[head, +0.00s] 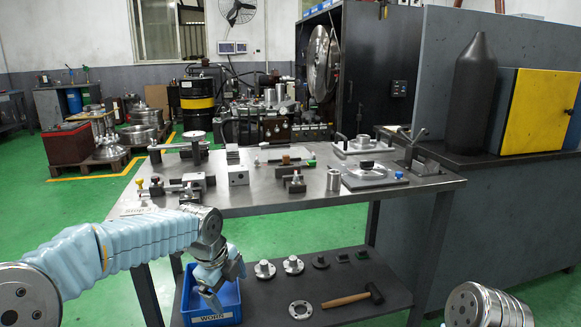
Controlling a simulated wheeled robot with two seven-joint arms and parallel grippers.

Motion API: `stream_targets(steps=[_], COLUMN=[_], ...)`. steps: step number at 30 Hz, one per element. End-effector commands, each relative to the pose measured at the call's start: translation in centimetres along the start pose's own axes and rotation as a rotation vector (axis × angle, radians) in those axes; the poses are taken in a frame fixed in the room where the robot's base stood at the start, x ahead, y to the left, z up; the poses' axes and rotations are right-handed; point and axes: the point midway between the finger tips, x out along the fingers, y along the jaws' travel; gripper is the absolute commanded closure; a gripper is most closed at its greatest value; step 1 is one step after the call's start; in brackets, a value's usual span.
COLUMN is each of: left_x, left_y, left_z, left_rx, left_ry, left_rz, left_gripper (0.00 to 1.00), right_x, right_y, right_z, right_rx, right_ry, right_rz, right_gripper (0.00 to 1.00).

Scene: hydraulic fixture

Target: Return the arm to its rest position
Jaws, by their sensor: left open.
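My left arm (120,245), in a light blue sleeve, reaches in from the left edge to a silver wrist. My left gripper (222,284) points down at the blue bin labelled "WORK" (213,320) on the lower shelf, in front of the table. Its fingers are apart, and I see nothing held between them. It overlaps the bin in the picture; whether it is above or inside the rim is hard to tell, and it hides part of the bin's inside. Only a silver joint of my right arm (480,306) shows at the bottom right; the right gripper is out of view.
The metal table (260,197) carries several fixture parts, including a clamp plate (372,176) at the right. The lower shelf (350,283) holds round flanged parts, a ring (300,309) and a hammer (352,297). A grey cabinet (420,215) stands right.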

Motion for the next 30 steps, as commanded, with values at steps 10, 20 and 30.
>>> stream_targets(steps=[10,20,30], left_x=[24.7,29.5,29.5], left_y=[15.5,29.4,30.0], left_z=[-8.3,-13.6,-13.8], left_rx=[-1.241,-2.140,-2.198], left_ry=[0.214,0.112,0.102], left_rz=[0.197,0.332,0.331], left_gripper=[0.07,0.07,0.07], right_x=[0.0,0.0,0.0], right_y=[0.0,0.0,0.0], right_z=[0.0,0.0,0.0], right_rx=[0.000,0.000,0.000], right_ry=[0.000,0.000,0.000], right_rz=[0.000,0.000,0.000], right_gripper=[0.47,0.47,0.47])
